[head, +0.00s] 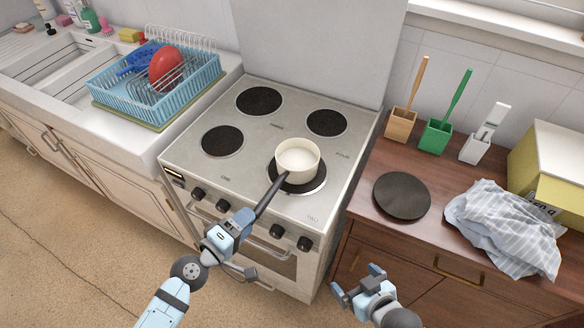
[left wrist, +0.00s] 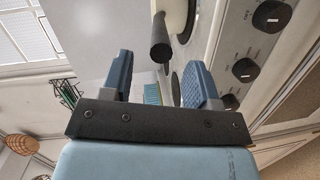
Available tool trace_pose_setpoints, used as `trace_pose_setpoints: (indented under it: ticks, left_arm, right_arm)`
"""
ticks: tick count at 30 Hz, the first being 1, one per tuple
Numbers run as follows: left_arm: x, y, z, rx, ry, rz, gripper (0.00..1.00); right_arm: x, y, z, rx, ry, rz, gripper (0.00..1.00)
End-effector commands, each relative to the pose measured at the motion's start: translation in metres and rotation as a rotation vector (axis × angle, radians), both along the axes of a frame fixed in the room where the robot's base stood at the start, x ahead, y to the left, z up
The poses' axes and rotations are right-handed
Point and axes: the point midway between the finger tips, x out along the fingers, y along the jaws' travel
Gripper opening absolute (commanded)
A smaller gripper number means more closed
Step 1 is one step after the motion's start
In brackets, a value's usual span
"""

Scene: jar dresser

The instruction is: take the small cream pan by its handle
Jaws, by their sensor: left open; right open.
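The small cream pan (head: 297,158) sits upright on the front right burner (head: 318,187) of the stove, with pale contents inside. Its dark handle (head: 270,195) points toward the front edge and my left gripper. My left gripper (head: 243,221) is open at the handle's free end. In the left wrist view the handle (left wrist: 160,38) lines up with the gap between the open fingers (left wrist: 160,75); I cannot tell how far it reaches between them. My right gripper (head: 357,281) is open and empty, in front of the wooden dresser.
The stove (head: 225,172) has knobs (head: 279,231) and an oven handle along its front, close to my left gripper. A blue dish rack (head: 115,90) stands at left. The dresser (head: 365,220) holds a dark round plate (head: 402,196), a striped cloth (head: 505,228) and utensil holders (head: 435,135).

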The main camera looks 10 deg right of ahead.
Motion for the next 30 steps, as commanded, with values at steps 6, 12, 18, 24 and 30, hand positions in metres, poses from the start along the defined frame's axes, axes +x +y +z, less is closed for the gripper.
trace_pose_setpoints:
  ticks: [6, 12, 18, 24, 30]
  left_arm:
    - [0.012, -0.013, -0.002, 0.0, 0.002, -0.001, 0.55]
    - [0.032, -0.032, -0.003, -0.001, 0.0, 0.0, 0.55]
    - [0.046, -0.047, -0.008, 0.0, 0.002, -0.001, 0.55]
    - [0.046, -0.048, -0.009, 0.001, 0.001, 0.0, 0.55]
    - [0.046, -0.048, -0.009, 0.001, 0.001, 0.0, 0.18]
  right_arm:
    - [0.001, 0.001, 0.004, 0.001, -0.003, 0.001, 1.0]
    - [0.001, 0.002, 0.012, 0.004, -0.004, 0.0, 1.0]
    - [0.001, 0.003, 0.014, 0.004, -0.007, -0.003, 1.0]
    - [0.002, 0.001, 0.013, 0.003, -0.007, -0.004, 1.0]
    - [0.001, 0.001, 0.013, 0.002, -0.005, -0.004, 1.0]
